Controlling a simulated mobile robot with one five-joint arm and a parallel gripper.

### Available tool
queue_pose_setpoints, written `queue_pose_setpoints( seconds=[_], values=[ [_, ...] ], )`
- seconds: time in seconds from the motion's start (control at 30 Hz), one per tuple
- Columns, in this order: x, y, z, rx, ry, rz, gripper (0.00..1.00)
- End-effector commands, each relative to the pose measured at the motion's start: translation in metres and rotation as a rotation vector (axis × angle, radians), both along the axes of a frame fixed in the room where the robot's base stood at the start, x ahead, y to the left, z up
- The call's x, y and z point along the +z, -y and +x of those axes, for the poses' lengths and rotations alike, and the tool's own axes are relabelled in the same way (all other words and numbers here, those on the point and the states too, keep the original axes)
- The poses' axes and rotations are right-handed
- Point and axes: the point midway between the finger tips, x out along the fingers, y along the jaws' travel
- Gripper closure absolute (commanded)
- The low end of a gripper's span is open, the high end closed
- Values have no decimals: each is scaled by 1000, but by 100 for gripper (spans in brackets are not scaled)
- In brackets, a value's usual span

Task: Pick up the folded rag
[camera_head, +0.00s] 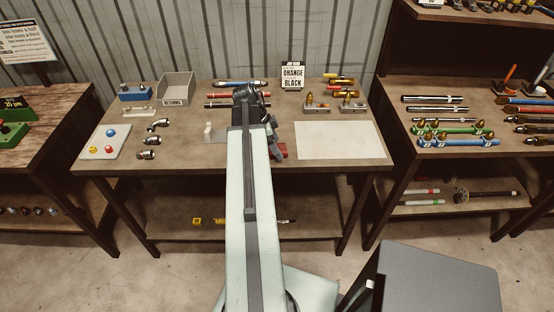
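A small red thing (280,152), which looks like the folded rag, lies on the middle workbench (351,169) near its front edge. My arm reaches over the bench and covers part of the red thing on its left. My gripper (273,136) is dark and is right by the red thing, just above it in the picture. Its fingertips are too small and dark to tell whether they are open or shut, or whether they touch the red thing.
A white sheet (338,140) lies to the right. An "ORANGE BLACK" sign (292,76) stands behind. A grey bin (175,89), a blue-topped block (137,93) and a white button plate (105,142) are at the left. A grey panel (435,280) stands front right.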

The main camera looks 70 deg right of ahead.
Motion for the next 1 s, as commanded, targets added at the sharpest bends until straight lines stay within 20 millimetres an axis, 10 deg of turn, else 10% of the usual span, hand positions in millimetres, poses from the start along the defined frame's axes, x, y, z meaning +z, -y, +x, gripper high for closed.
queue_pose_setpoints(
  seconds=[0.27, 0.53, 1.0],
  values=[
    [-13, 3, -4, 1, 0, 0, 20],
    [-12, 2, -4, 1, 0, 0, 85],
    [8, 1, -1, 7, 0, 0, 85]
  ],
)
